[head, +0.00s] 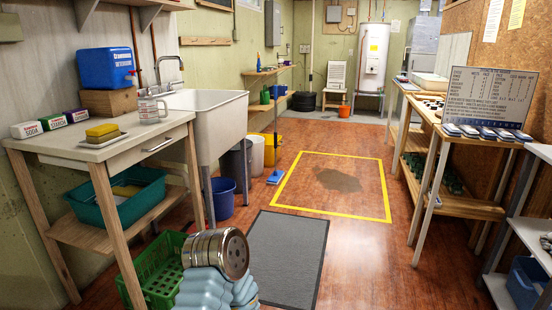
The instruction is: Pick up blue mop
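A blue mop (275,177) stands on the wooden floor in the middle distance, just left of the yellow floor outline. Its flat blue head rests on the floor, and a thin handle seems to rise from it toward the wall shelf. Nothing holds it. A silver and grey-blue arm part of mine shows at the bottom, left of centre, well short of the mop. No fingers of either gripper are in view.
A sink (205,118), a blue bucket (222,197), a white bin (257,153) and a green crate (160,275) line the left side. A grey mat (288,258) lies ahead. A workbench (455,205) stands right. The central floor, with a dark stain (338,180), is open.

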